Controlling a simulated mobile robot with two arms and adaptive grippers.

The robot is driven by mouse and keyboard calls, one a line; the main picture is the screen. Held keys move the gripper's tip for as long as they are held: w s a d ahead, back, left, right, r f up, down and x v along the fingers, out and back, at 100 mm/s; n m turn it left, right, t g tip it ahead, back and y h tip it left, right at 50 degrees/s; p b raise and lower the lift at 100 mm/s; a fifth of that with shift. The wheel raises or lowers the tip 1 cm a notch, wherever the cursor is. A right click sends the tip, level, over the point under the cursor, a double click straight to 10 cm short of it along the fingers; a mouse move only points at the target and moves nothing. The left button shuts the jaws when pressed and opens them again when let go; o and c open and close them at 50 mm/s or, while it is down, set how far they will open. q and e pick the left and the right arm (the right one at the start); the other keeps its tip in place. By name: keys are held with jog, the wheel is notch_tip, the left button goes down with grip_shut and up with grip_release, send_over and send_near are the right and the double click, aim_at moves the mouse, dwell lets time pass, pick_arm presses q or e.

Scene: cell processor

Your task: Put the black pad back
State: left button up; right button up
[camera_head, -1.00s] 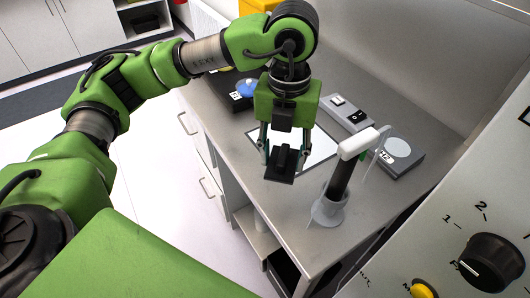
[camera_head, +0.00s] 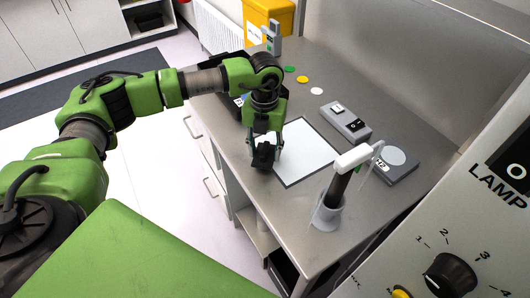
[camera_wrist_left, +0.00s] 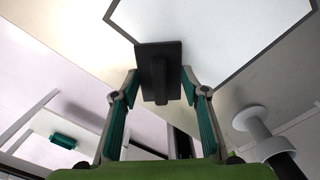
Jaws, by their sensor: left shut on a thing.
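The black pad (camera_head: 263,157) is held in my left gripper (camera_head: 266,146), above the counter near its left edge in the head view. In the left wrist view the pad (camera_wrist_left: 160,68) shows as a dark plate with a raised block, between the fingers of my left gripper (camera_wrist_left: 160,90). The fingers are shut on the block. A white sheet with a dark border (camera_head: 305,150) lies on the counter just right of the pad; in the wrist view the sheet (camera_wrist_left: 225,30) is beyond the pad. My right gripper is not in view.
A grey switch box (camera_head: 345,122) and a flat device with a round plate (camera_head: 392,160) stand right of the sheet. A white-and-black handle stands in a grey holder (camera_head: 327,215) in front. Coloured discs (camera_head: 302,79) and a yellow bin (camera_head: 268,20) are at the back. A control panel (camera_head: 460,230) is at right.

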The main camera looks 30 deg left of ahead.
pick_arm(q)
notch_tip(320, 180, down, 2)
jog(key=shift+s+f+p, duration=0.1)
jog(key=shift+p, duration=0.3)
jog(key=shift+f, duration=0.1)
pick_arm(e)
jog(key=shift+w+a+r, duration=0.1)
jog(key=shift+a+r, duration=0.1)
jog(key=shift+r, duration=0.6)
pick_arm(q)
jog(key=shift+f, duration=0.1)
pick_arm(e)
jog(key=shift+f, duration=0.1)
pick_arm(q)
jog(key=o, duration=0.6)
jog(key=shift+f, duration=0.1)
jog(key=o, duration=0.5)
